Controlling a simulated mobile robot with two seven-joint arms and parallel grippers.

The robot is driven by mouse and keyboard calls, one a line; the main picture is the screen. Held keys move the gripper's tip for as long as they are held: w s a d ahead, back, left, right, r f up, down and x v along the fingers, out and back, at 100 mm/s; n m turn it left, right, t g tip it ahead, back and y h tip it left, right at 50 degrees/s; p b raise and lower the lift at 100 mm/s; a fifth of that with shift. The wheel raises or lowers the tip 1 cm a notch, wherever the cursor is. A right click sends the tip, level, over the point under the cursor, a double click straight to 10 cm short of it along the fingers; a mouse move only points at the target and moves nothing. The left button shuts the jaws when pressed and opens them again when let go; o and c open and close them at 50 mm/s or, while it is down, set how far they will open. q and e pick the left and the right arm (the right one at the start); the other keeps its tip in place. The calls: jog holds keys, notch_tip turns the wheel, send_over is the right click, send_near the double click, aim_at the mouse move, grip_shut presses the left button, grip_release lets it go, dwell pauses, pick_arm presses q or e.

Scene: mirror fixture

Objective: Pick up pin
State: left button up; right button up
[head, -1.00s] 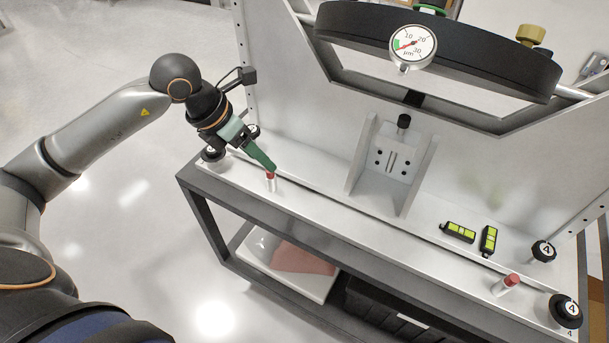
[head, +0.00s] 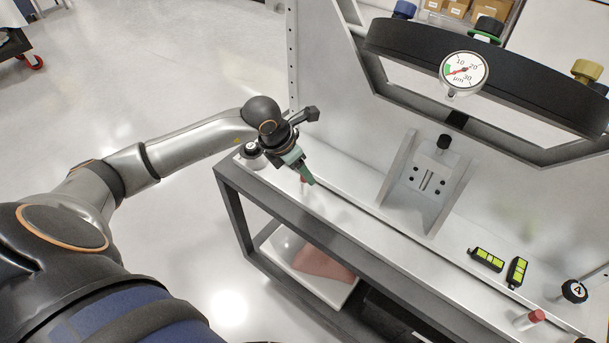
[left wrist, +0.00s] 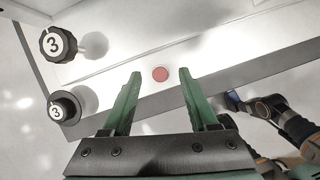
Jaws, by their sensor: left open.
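A red-topped pin (head: 302,179) stands at the left part of the bench ledge, partly hidden by my left gripper in the head view. My left gripper (head: 311,182) is open, with green fingers reaching down beside the pin. In the left wrist view, the pin's round red top (left wrist: 160,74) lies between the two fingertips, with a gap on each side. Nothing is held. A second red-topped pin (head: 530,319) stands at the right end of the ledge.
A black ring with a dial gauge (head: 463,72) hangs above. Ledge between pin and bracket is clear.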

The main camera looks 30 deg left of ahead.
pick_arm(q)
jog(key=shift+w+d+f, duration=0.1)
jog(key=shift+w+f, duration=0.1)
jog(key=shift+f, duration=0.35)
grip_shut()
